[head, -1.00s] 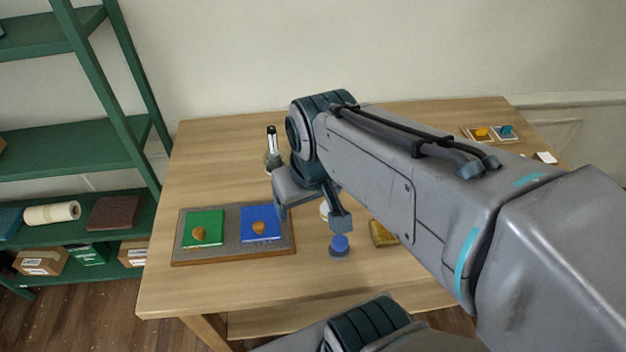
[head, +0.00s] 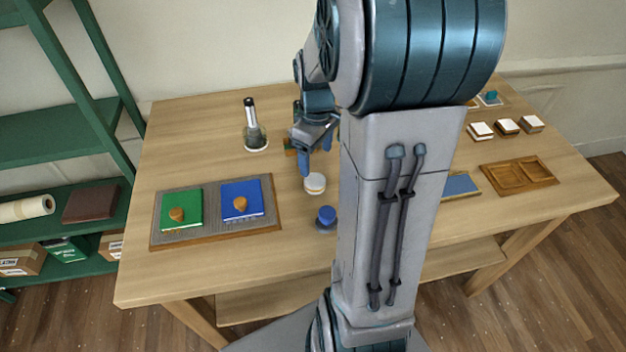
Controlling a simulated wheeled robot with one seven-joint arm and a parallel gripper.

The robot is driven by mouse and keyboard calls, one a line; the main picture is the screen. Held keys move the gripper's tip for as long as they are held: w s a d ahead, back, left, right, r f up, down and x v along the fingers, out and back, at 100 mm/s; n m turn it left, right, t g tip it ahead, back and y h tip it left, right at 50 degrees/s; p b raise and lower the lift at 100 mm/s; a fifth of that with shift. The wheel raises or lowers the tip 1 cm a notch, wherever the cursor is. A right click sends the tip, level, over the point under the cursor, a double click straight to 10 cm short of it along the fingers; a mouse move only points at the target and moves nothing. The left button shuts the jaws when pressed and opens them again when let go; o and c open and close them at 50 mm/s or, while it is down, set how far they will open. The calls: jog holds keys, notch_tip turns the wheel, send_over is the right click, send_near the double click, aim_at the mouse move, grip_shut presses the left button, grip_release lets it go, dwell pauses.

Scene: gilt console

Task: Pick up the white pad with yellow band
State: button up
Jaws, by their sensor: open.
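Several small white-topped pads sit at the back right of the table: a left one (head: 480,130), a middle one (head: 506,126) and a right one (head: 532,123). Their sides look brownish, and I cannot make out a yellow band on any of them. My gripper (head: 315,157) is open with its fingers pointing down, left of my arm and far to the left of these pads. Nothing shows between its fingers. A round white piece (head: 314,184) stands on the table just below the gripper in the picture. My arm hides the table's middle.
A grey board (head: 180,236) holds a green and a blue square with knobs. A dark-topped bottle (head: 255,135) stands behind it. A blue knob (head: 326,218) is near the front. A wooden tray (head: 518,175) and a blue panel (head: 461,186) lie right of my arm.

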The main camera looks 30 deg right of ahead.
send_over(315, 179)
jog(key=f, duration=0.4)
jog(key=shift+s+f, duration=0.3)
jog(key=shift+w+f+p, duration=0.15)
jog(key=shift+f, duration=1.15)
jog(key=shift+w+f+p, duration=0.15)
jog(key=shift+f, duration=1.15)
jog(key=c, duration=1)
